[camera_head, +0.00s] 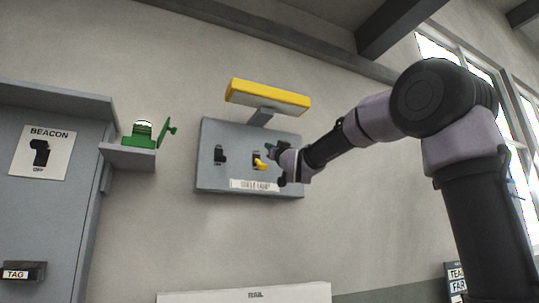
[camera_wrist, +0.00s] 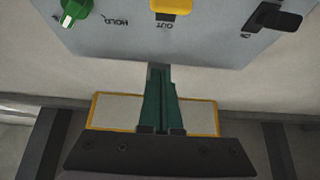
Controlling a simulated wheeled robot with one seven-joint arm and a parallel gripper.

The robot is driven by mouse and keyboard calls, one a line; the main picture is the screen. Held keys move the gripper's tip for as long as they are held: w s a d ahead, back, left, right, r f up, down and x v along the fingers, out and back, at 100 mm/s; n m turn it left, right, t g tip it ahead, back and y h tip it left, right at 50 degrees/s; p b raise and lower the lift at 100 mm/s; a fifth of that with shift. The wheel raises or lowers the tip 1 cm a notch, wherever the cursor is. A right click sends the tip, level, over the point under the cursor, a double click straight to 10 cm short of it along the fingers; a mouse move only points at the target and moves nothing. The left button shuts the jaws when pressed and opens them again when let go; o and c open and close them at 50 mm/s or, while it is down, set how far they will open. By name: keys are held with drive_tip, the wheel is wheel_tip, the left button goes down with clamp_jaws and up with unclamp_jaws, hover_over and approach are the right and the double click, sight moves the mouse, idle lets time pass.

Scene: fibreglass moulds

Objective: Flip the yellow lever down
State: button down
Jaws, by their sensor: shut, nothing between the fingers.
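The yellow lever (camera_head: 261,165) sits in the middle of a grey wall panel (camera_head: 232,132). It juts out from its dark mount, its handle end low in the camera_head view. In the camera_wrist view, the yellow lever (camera_wrist: 172,6) is at the top edge, partly cut off, by an upside-down "OUT" label. My gripper (camera_head: 272,148) is in front of the panel, just up and right of the lever. In the camera_wrist view, its green fingers (camera_wrist: 159,72) are together and empty, with a visible gap in the picture between them and the lever.
A black lever (camera_head: 220,154) is left of the yellow one. A green knob (camera_wrist: 76,12) is on the panel too. A yellow-edged hood (camera_head: 268,96) juts out above the panel. A green item (camera_head: 141,134) stands on a ledge at left.

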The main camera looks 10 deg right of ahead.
drive_tip(key=s+d+f, duration=0.1)
drive_tip(key=s+f, duration=0.2)
drive_tip(key=f, duration=0.5)
drive_tip(key=shift+s+f, duration=0.15)
drive_tip(key=shift+f, duration=0.2)
drive_tip(key=s+d+f+m+g+h, duration=0.45)
drive_tip(key=d+f, duration=0.35)
drive_tip(key=f, duration=0.2)
drive_tip(key=s+d+f+m+g, duration=0.1)
drive_tip(key=s+f+g, duration=0.3)
drive_tip(key=s+f, duration=0.4)
drive_tip(key=s+d+f+m+g+h, duration=0.1)
drive_tip(key=s+d+f+g, duration=0.2)
drive_tip(key=s+f, duration=0.4)
drive_tip(key=s+d+f+m+g, duration=0.1)
drive_tip(key=s+f+g, duration=0.3)
drive_tip(key=s+f, duration=0.4)
drive_tip(key=shift+s+d+f+g, duration=0.35)
drive_tip(key=shift+d+f, duration=0.4)
drive_tip(key=shift+f, duration=0.2)
drive_tip(key=shift+m+h, duration=0.25)
